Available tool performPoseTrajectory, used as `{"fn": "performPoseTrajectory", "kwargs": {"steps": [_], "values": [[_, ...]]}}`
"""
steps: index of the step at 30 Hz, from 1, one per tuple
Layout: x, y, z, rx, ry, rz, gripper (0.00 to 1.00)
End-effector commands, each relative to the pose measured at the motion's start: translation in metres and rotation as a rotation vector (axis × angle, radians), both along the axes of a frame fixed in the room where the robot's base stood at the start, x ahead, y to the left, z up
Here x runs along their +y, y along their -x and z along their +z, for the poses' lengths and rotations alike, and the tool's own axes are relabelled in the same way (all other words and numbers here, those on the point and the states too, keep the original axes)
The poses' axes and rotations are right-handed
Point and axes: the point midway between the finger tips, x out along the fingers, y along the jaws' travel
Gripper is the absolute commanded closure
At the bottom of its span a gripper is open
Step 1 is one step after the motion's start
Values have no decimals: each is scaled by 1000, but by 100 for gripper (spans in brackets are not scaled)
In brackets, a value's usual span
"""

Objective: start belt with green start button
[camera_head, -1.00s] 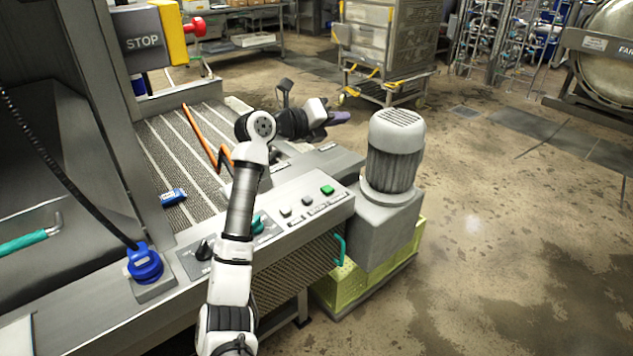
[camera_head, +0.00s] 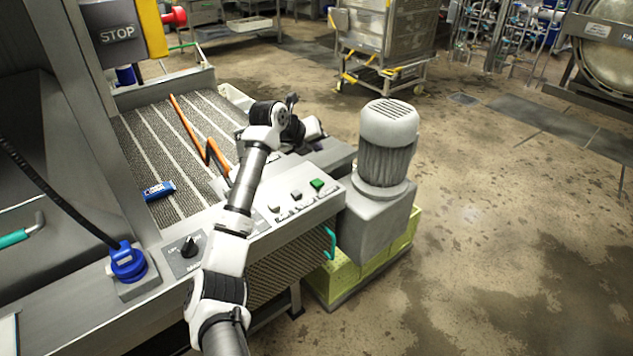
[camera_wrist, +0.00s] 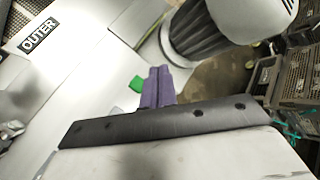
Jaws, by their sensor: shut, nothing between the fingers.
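The green start button (camera_head: 317,184) is at the right end of a row of buttons on the sloped front panel (camera_head: 290,232) of the belt machine. Beside it are a grey button (camera_head: 296,195) and a pale button (camera_head: 274,208). In the wrist view the green button (camera_wrist: 137,84) shows just left of my gripper's purple fingertips (camera_wrist: 158,72). My gripper is shut and empty. I cannot tell the gap between the fingertips and the button. In the head view the fingertips are not clear. My arm covers part of the panel.
A grey motor (camera_head: 388,145) stands close right of the panel. A black knob (camera_head: 189,245) and a blue plug (camera_head: 128,262) are on the left. A blue item (camera_head: 158,191) and an orange bar (camera_head: 188,125) lie over the belt. A yellow STOP box (camera_head: 150,28) stands behind.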

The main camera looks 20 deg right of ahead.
Motion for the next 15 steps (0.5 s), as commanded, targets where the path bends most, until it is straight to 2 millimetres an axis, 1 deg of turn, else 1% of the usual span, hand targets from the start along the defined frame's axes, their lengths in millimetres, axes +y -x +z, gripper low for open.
{"fn": "performPoseTrajectory", "kwargs": {"steps": [5, 8, 15], "values": [[0, 0, -8, 0, 1, -1, 100], [0, 0, -16, 0, 2, -1, 100], [-1, 1, -49, 2, 3, -1, 100]]}}
